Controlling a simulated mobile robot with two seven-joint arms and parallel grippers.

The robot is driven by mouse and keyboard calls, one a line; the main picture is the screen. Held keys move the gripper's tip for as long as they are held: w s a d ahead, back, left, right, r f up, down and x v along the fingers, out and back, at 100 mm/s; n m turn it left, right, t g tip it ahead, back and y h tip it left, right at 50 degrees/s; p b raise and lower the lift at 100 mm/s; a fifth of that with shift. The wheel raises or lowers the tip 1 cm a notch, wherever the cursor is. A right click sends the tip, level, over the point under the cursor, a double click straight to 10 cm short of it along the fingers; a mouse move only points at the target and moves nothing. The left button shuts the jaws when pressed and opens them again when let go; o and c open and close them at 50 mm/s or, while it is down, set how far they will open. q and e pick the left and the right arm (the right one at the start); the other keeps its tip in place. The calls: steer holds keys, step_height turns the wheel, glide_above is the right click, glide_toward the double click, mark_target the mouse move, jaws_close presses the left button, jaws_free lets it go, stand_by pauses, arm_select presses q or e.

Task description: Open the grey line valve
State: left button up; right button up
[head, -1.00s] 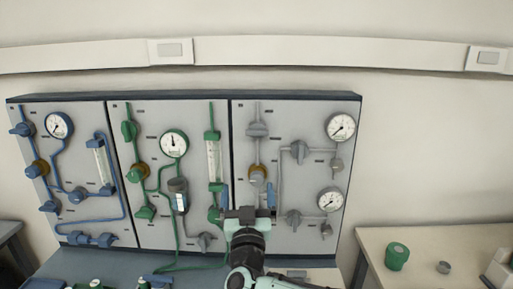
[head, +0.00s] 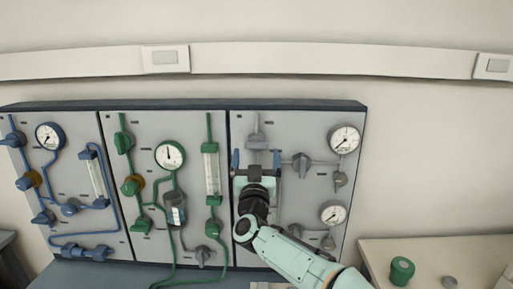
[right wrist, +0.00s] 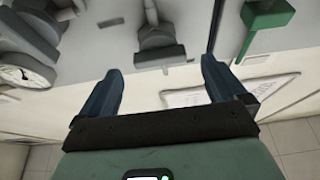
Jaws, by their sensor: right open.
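The grey line has several valves on the right-hand panel. The one nearest my right gripper is the upper grey valve (head: 256,141), at the top left of that panel. It also shows in the right wrist view (right wrist: 160,42), ahead of the fingers and between their lines. My right gripper (head: 256,158) is open and empty, its two blue fingers spread just below this valve. In the right wrist view the fingers (right wrist: 161,85) point toward the panel, apart from the valve. The gripper and arm hide the lower left grey fittings. My left gripper is not in view.
Another grey valve (head: 301,165) and the upper gauge (head: 343,139) are to the right. The green flow tube (head: 211,170) stands close on the left. A side table (head: 440,250) with a green pot (head: 401,270) is at the lower right.

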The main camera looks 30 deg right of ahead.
mark_target(257, 144)
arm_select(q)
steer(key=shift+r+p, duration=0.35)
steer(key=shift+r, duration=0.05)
arm_select(e)
steer(key=shift+x, duration=1.35)
steer(key=shift+f, duration=0.1)
steer(key=c, duration=1.1)
steer(key=shift+o, duration=0.2)
